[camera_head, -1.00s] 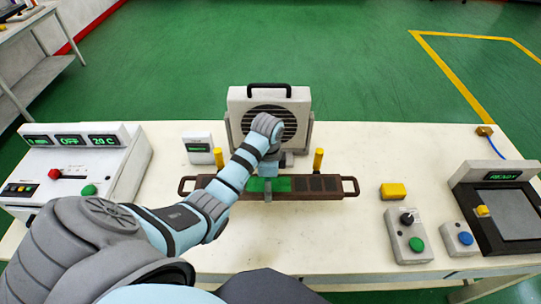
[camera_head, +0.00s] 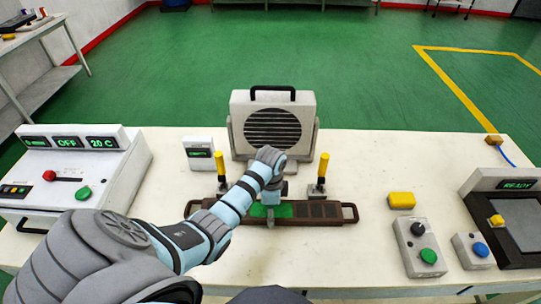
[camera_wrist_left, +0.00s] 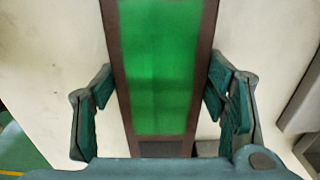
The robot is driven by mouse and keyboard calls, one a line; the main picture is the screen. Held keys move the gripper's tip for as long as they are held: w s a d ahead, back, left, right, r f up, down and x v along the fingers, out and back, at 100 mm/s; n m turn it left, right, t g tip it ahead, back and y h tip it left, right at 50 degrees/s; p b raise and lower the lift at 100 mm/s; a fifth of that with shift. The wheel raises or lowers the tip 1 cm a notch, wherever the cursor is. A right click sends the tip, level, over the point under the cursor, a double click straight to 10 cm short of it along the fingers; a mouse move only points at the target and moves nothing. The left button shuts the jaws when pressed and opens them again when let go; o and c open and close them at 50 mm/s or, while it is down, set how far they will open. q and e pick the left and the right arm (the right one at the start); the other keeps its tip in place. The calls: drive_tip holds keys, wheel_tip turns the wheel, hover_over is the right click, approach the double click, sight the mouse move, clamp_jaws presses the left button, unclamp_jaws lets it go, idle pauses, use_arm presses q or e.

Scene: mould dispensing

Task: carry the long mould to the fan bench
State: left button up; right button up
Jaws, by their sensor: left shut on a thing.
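The long mould (camera_head: 325,211) is a narrow dark brown tray with a loop handle at each end and a bright green fill in its left and middle part. It lies crosswise in front of the fan (camera_head: 272,128), level, at or close to the bench top; I cannot tell whether it touches. My left gripper (camera_head: 270,217) is shut on its middle from above. In the left wrist view the mould (camera_wrist_left: 160,149) runs between the two green fingers, which press on its long sides. My right gripper is not in view.
Two yellow-handled clamps (camera_head: 222,172) (camera_head: 319,174) stand just behind the mould. A control box (camera_head: 75,170) is at left, a small display (camera_head: 199,153) beside the fan. A yellow block (camera_head: 401,200), button boxes (camera_head: 420,248) and a READY device (camera_head: 510,215) are at right.

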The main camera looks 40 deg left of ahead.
use_arm(q)
drive_tip(key=o, duration=1.9)
drive_tip(key=shift+f, duration=0.1)
drive_tip(key=shift+o, duration=0.2)
wheel_tip(320, 180, up, 12)
drive_tip(key=p, duration=0.3)
drive_tip(key=shift+r, duration=0.2)
drive_tip(key=shift+a, duration=0.1)
